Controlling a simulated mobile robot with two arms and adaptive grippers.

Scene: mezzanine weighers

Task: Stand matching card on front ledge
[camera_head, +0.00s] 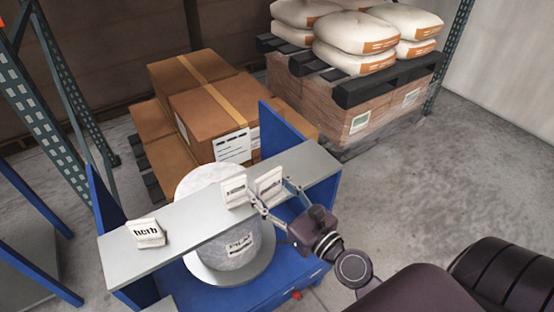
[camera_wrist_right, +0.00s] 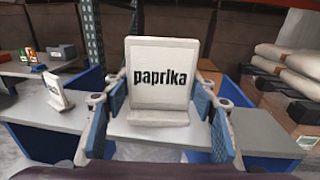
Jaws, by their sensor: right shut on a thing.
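A white card reading "paprika" (camera_wrist_right: 160,90) is upright between the blue-padded fingers of my right gripper (camera_wrist_right: 160,112), which is shut on it by its sides. In the head view this card (camera_head: 269,184) is at the right part of the grey ledge (camera_head: 190,224); I cannot tell whether its foot touches the ledge. A second white card (camera_head: 234,191) stands just left of it, its print too small to read. A third card reading "herb" (camera_head: 148,233) leans back on the ledge's left part. My left gripper is not in view.
A pale round drum (camera_head: 218,252) with a small label is under the ledge in a blue stand (camera_head: 262,286). Cardboard boxes (camera_head: 215,105) are stacked behind. Pallets of white sacks (camera_head: 352,41) stand farther back. The floor at right is clear.

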